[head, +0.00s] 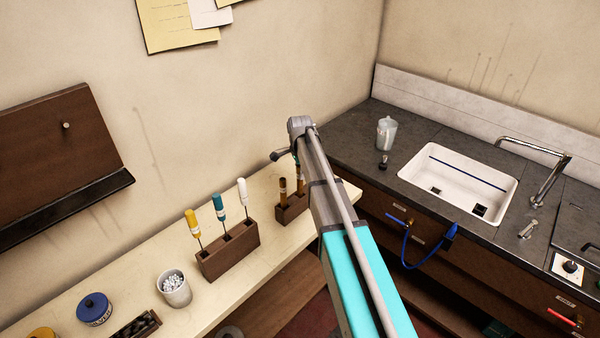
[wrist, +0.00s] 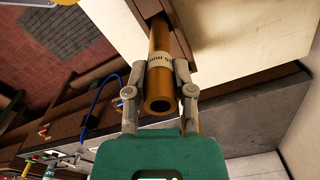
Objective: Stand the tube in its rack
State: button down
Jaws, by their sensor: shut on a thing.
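In the wrist view my gripper (wrist: 160,88) is shut on a brass-brown tube (wrist: 162,60) with a pale printed band. The tube's open end faces the camera, and its far end meets the dark opening of a brown wooden rack (wrist: 179,38). I cannot tell how deep it sits. Part of another brown tube (wrist: 190,115) shows behind the right finger. In the head view the small rack (head: 292,212) stands at the bench's right end, with a brown tube (head: 283,190) upright at its left. My arm hides much of the rack's right side and the gripper's fingertips.
A wooden holder (head: 230,252) with yellow, teal and white-handled tools stands left of the rack. A cup of white pieces (head: 174,288) and a blue tin (head: 94,308) stand farther left. The sink counter (head: 400,160) borders the right.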

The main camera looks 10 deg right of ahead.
jog(key=shift+f, duration=0.3)
jog(key=shift+c, duration=2)
grip_release()
jog(key=shift+r, duration=0.25)
notch_tip(320, 180, up, 15)
jog(key=p, duration=1.5)
jog(key=shift+f, duration=0.1)
jog(key=s+f+n+b, duration=0.5)
jog(key=s, duration=0.4)
jog(key=s+f+n+b, duration=0.5)
jog(key=s, duration=0.5)
jog(key=s+f+n+b, duration=0.5)
jog(key=s+f+b, duration=0.1)
jog(key=s, duration=0.4)
jog(key=shift+n, duration=0.3)
